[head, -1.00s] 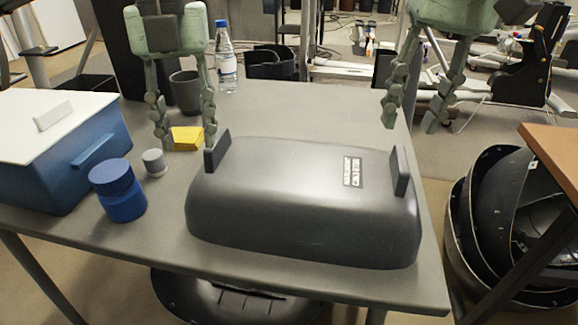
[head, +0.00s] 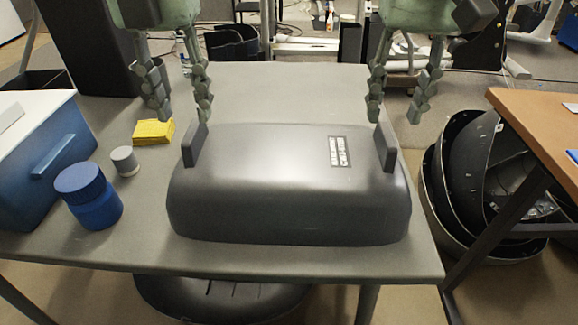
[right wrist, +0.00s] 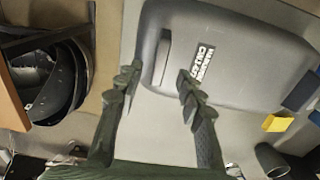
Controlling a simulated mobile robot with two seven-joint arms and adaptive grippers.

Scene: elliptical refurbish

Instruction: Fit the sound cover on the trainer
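The sound cover, a dark grey rounded shell (head: 270,215), lies on the grey table with a white label on top. It has an upright left handle (head: 193,145) and right handle (head: 384,148). My left gripper (head: 185,116) is open and empty, above and just behind the left handle. My right gripper (head: 394,118) is open and empty, above and behind the right handle. In the right wrist view, the right handle (right wrist: 162,60) shows between the open fingers (right wrist: 157,75), not gripped. Exercise machines stand behind; I cannot tell which is the trainer.
Left of the cover are a blue jar (head: 88,197), a small grey-lidded pot (head: 124,161), a yellow cloth (head: 153,132) and a blue box (head: 35,160). A wooden-topped table (head: 530,125) and stacked black shells (head: 470,200) stand right. The table behind the cover is clear.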

